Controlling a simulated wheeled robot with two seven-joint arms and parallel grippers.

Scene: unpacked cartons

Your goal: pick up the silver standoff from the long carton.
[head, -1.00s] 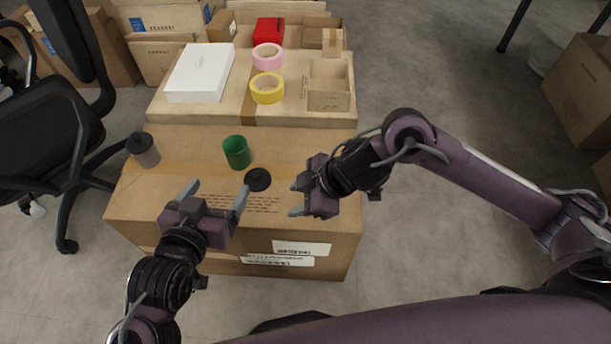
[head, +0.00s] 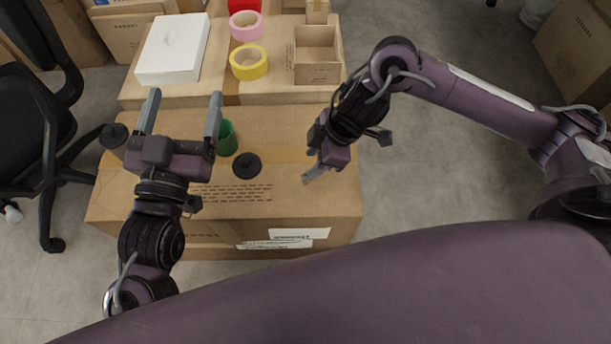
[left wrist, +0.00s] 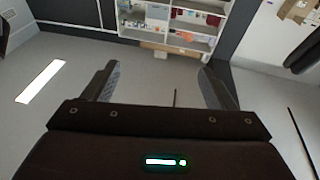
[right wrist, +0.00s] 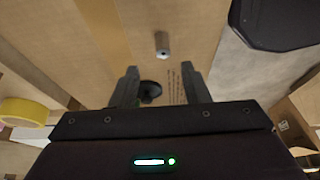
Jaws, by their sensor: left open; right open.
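In the right wrist view the silver standoff (right wrist: 162,43) is a small grey cylinder on the brown long carton (right wrist: 185,20), beyond the fingertips and roughly between them in the picture. I do not make it out in the head view, where my left gripper covers part of the long carton (head: 290,125). My right gripper (head: 310,176) is open and empty over the carton's right part; its fingers also show in the right wrist view (right wrist: 161,78). My left gripper (head: 182,104) is open, raised, and points away from me. Nothing is between its fingers in the left wrist view (left wrist: 158,78).
A black disc-like lid (head: 247,165) and a green cup (head: 227,138) stand near the carton's middle. Behind are a white box (head: 172,48), yellow tape (head: 249,63), pink tape (head: 245,27) and an open box (head: 317,72). A chair (head: 30,150) stands left.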

